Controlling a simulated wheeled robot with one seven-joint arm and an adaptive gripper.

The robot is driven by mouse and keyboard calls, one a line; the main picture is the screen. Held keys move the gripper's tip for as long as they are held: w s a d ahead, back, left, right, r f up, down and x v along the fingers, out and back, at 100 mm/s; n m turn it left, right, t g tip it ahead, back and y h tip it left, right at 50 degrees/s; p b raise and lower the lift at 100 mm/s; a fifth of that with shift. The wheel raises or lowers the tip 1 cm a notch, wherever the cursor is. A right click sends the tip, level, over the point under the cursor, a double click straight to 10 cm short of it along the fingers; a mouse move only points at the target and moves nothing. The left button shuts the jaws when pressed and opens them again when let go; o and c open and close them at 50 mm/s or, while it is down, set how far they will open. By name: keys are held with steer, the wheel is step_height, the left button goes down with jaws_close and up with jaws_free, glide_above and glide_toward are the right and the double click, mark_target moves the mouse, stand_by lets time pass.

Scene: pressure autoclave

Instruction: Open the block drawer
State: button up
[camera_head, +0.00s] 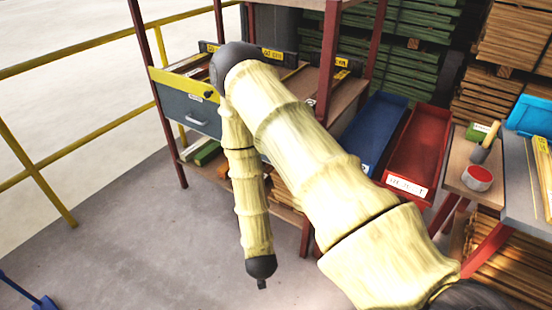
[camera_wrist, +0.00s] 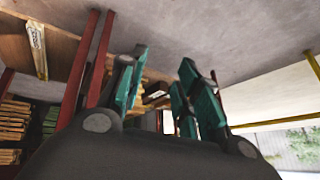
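A grey drawer front (camera_head: 188,108) with a pale handle and a small white label sits in the red-posted shelf at the left of the head view. The label is too small to read, so I cannot tell whether it is the block drawer. The drawer looks shut. A yellow strip with a dark knob runs above it. My arm crosses the shelf and hangs down, its dark end below and right of the drawer, apart from the handle. In the wrist view my gripper (camera_wrist: 163,58) has its teal fingers spread, with nothing held between them.
Red shelf posts stand around the drawer. A yellow railing (camera_head: 62,165) runs along the left. A blue bin (camera_head: 374,128) and a red bin (camera_head: 420,150) sit to the right, near a bench (camera_head: 470,170) with a red can. Stacked lumber fills the back. Floor at front left is mostly clear.

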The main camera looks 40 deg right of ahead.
steer(key=w+d+r+m+t+h+b, duration=0.1)
steer(key=w+d+r+m+h, duration=0.1)
steer(key=w+d+m, duration=0.3)
steer(key=w+d+r+m+t+h+b, duration=0.1)
steer(key=w+r+m+h, duration=0.15)
steer(key=w, duration=0.55)
steer(key=w+d+r+m+t+h+b, duration=0.1)
steer(key=w+d+r+m+h+b, duration=0.1)
steer(key=w+d+r+m, duration=0.3)
steer(key=w+d+r+m+g+h+b, duration=0.25)
steer(key=w+d+r+m+h, duration=0.35)
steer(key=m, duration=0.4)
steer(key=shift+g+y, duration=0.25)
steer(key=shift+y, duration=0.3)
steer(key=x, duration=0.3)
steer(key=p+x, duration=0.1)
steer(key=x, duration=0.2)
steer(key=w+x, duration=0.1)
steer(key=x, duration=0.2)
steer(key=shift+w+a+r, duration=0.1)
steer(key=shift+r, duration=0.2)
jaws_close()
